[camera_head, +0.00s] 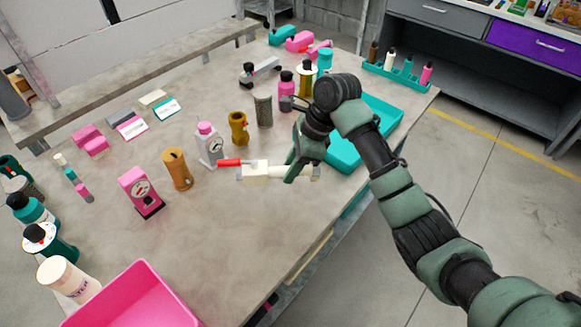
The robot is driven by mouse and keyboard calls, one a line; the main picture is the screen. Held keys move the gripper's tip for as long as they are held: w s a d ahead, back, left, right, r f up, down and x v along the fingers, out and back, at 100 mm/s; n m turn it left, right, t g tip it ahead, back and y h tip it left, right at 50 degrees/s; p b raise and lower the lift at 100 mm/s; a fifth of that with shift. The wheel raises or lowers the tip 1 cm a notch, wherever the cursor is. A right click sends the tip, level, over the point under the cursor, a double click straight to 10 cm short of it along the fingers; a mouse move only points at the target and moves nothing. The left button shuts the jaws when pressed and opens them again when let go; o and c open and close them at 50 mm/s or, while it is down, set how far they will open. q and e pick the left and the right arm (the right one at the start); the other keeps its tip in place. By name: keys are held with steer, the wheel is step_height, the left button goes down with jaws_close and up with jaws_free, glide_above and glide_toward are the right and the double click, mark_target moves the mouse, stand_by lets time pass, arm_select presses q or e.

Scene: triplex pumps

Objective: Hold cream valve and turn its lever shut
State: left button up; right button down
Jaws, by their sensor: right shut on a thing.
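The cream valve (257,173) is near the table's right edge, with its pipe pointing right. Its red lever (231,162) lies roughly along the body and reaches out to the left. My right gripper (292,176) comes in from the right and is shut on the valve's right-hand pipe, hiding part of it. A short end of the pipe shows right of the fingers. Whether the valve touches the table is hard to tell. My left gripper is not in view.
A teal tray (348,160) lies behind my right gripper. A white-pink bottle (208,146), an orange cylinder (177,169) and a pink gauge block (141,193) stand left of the valve. A pink bin (135,295) is at the front left. The table in front of the valve is clear.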

mark_target(285, 201)
steer(key=shift+f+b, duration=0.35)
steer(key=shift+f, duration=4.65)
steer(key=c, duration=1.1)
jaws_free()
steer(key=shift+c, duration=0.2)
